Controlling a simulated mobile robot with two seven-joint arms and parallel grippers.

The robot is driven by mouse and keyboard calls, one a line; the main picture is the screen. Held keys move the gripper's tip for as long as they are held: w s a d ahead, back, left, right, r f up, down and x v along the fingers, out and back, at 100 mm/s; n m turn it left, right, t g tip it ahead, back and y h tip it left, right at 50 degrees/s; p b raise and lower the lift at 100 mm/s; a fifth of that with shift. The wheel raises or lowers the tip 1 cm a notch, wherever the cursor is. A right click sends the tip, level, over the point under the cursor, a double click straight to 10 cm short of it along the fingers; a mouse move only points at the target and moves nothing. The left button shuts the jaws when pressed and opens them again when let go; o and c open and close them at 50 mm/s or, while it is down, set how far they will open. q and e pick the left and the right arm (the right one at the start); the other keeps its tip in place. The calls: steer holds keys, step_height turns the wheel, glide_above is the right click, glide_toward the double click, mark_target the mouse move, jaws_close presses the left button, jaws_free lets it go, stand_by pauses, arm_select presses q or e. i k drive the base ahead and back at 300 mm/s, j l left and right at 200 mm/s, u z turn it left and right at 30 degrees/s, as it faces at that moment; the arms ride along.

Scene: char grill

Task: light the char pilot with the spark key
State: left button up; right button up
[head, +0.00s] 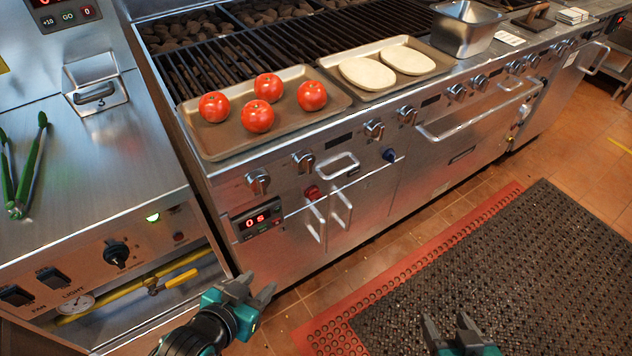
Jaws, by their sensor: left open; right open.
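The char grill (225,48) has dark grates over lumpy coals; no flame shows. Its steel front (290,262) carries a row of knobs, a red knob-like part (312,192) and a blue one (389,155). I cannot tell which of these, if any, is the spark key, and the pilot is not clearly seen. A small display (258,220) at the front's left end reads 05. My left gripper (256,287) is open and empty, in front of and below that display. My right gripper (447,324) is open and empty over the floor mat, apart from the grill.
A tray (335,100) of several tomatoes and a tray (440,68) with two flat pale rounds lie along the grill's front edge. Handles (318,222) stick out below. Left is a steel counter (95,160) with green tongs (22,170), switches and a yellow-handled valve (180,279).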

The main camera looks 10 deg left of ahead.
mark_target(357, 170)
steer(key=u, duration=0.4)
steer(key=i+l+u, duration=0.1)
steer(key=l+u, duration=1)
steer(key=l, duration=2.2)
steer(key=u, duration=0.05)
